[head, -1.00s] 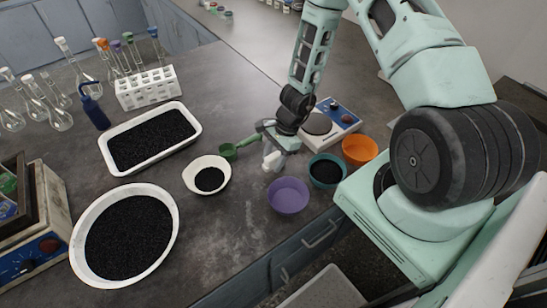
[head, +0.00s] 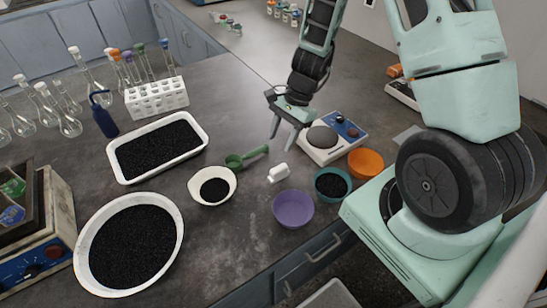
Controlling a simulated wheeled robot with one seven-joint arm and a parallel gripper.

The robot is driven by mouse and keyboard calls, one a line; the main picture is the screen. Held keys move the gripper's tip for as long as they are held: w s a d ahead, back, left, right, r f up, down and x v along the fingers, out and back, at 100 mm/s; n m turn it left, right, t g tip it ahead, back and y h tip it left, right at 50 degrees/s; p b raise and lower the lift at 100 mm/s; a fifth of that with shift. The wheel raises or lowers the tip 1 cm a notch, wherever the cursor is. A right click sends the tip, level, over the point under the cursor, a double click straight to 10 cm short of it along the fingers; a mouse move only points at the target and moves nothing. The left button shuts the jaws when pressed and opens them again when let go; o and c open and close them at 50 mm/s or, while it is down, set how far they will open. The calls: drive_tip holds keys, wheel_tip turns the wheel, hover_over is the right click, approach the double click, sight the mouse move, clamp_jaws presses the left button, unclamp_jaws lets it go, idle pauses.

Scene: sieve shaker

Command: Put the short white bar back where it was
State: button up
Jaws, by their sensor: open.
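The short white bar (head: 279,173) lies on the dark bench top in the head view, just above the purple bowl (head: 293,208) and right of the small white bowl (head: 212,186) of black grains. My gripper (head: 284,133) is open and empty, raised above the bench behind the bar and apart from it. The gripper's fingers point down, near the hot plate or scale (head: 329,138). The bar is fully visible.
A green scoop (head: 246,157) lies left of the bar. A teal bowl (head: 332,184) of black grains and an orange bowl (head: 365,162) stand to the right. A white tray (head: 157,148), a large white pan (head: 130,247) and a tube rack (head: 157,97) stand left.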

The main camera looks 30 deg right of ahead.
drive_tip(key=s+a+r+n, duration=0.3)
drive_tip(key=a+r+n, duration=0.45)
drive_tip(key=a, duration=0.25)
drive_tip(key=s+a+r+n+h, duration=0.2)
drive_tip(key=s+a+r+n, duration=0.2)
drive_tip(key=s+n, duration=0.4)
drive_tip(key=s+a+r+n+h, duration=0.2)
drive_tip(key=s+a+r+n, duration=0.3)
drive_tip(key=s+r+n, duration=0.2)
drive_tip(key=shift+s+n, duration=0.45)
drive_tip(key=shift+s, duration=0.5)
drive_tip(key=shift+r, duration=0.1)
wheel_tip(320, 180, down, 3)
drive_tip(key=b, duration=0.3)
